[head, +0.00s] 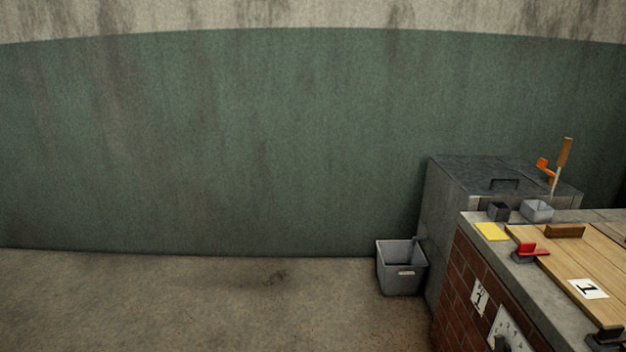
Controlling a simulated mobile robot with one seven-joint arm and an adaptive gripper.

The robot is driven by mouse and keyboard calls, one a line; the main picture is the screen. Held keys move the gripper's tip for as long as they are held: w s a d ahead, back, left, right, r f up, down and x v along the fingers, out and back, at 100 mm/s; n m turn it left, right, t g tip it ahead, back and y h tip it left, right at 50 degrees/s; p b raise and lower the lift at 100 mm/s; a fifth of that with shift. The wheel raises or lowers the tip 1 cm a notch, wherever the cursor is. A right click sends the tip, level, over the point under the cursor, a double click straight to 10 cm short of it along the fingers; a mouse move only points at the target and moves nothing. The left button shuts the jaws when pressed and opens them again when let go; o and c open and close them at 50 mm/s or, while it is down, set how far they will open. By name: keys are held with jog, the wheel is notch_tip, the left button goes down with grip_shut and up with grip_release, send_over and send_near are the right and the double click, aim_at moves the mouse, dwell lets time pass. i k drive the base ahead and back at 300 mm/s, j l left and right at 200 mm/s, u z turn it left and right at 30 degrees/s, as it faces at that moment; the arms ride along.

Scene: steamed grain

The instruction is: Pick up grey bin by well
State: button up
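A grey bin (399,282) stands upright on the floor, right of the middle of the head view. It is open at the top and has a light handle or slot on its front face. It sits close to the green wall and beside the left side of a dark grey metal cabinet (447,205). The visible part of its inside looks empty. No well is clearly recognisable. My gripper is not in view.
A brick counter (462,290) with a grey top fills the lower right. It carries a wooden board (570,262), a red-handled clamp (530,249), a yellow pad (491,231) and small containers (537,210). The floor (200,305) left of the bin is clear.

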aim_at(399, 269)
jog(key=i+z, duration=0.15)
jog(key=i, duration=0.3)
jog(key=i+j+z, duration=0.15)
jog(key=i, duration=0.3)
jog(key=i+j+z, duration=0.15)
jog(key=i, duration=0.3)
jog(key=i+j+z, duration=0.25)
jog(key=i+z, duration=0.25)
jog(key=i+j+z, duration=0.35)
jog(key=z, duration=0.15)
jog(key=i+j+z, duration=0.45)
jog(key=j, duration=0.3)
jog(key=k, duration=0.05)
